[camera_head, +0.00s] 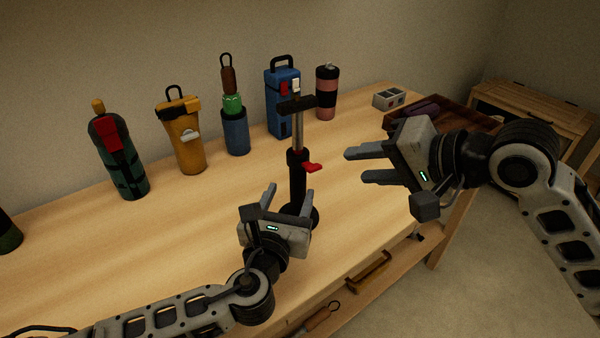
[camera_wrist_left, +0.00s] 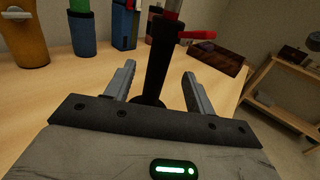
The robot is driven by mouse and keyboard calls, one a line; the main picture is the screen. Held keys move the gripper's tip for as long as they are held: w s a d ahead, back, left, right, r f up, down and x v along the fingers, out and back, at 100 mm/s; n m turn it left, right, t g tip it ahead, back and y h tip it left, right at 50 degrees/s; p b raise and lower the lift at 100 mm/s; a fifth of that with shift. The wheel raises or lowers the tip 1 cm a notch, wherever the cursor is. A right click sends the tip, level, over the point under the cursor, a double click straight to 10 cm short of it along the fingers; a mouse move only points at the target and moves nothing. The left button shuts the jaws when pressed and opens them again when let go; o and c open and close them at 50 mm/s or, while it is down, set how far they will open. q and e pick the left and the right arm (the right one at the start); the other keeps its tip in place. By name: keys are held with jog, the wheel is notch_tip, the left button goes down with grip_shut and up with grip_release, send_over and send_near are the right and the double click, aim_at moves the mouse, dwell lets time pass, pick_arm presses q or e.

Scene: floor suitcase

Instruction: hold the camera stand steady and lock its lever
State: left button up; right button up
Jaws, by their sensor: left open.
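The camera stand (camera_head: 297,170) stands upright on the wooden table, with a dark lower tube, a silver upper rod and a flat black top. Its red lever (camera_head: 312,167) sticks out to the right from the collar. My left gripper (camera_head: 287,199) is open low in front of the stand; in the left wrist view its fingers (camera_wrist_left: 158,90) lie on either side of the dark tube (camera_wrist_left: 156,65), and I cannot tell whether they touch it. The red lever also shows there (camera_wrist_left: 197,35), above the fingers. My right gripper (camera_head: 355,165) is open and empty, right of the lever and apart from it.
Several bottles line the back of the table, including a green one (camera_head: 122,165), a yellow one (camera_head: 183,140) and a blue one (camera_head: 281,105). A dark tray (camera_head: 465,118) lies at the far right.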

aim_at(296, 180)
pick_arm(q)
jog(key=x, duration=0.7)
jog(key=c, duration=1.2)
pick_arm(e)
jog(key=shift+w, duration=0.1)
jog(key=c, duration=0.7)
jog(key=shift+w+a+r, duration=0.15)
jog(key=shift+a+r, duration=0.05)
jog(key=shift+a, duration=0.1)
grip_shut()
jog(key=w+a+r+n+g+h, duration=0.3)
jog(key=a+r+n+h, duration=0.2)
jog(key=r+n, duration=0.5)
jog(key=shift+h, duration=0.7)
jog(key=shift+a+r, duration=0.1)
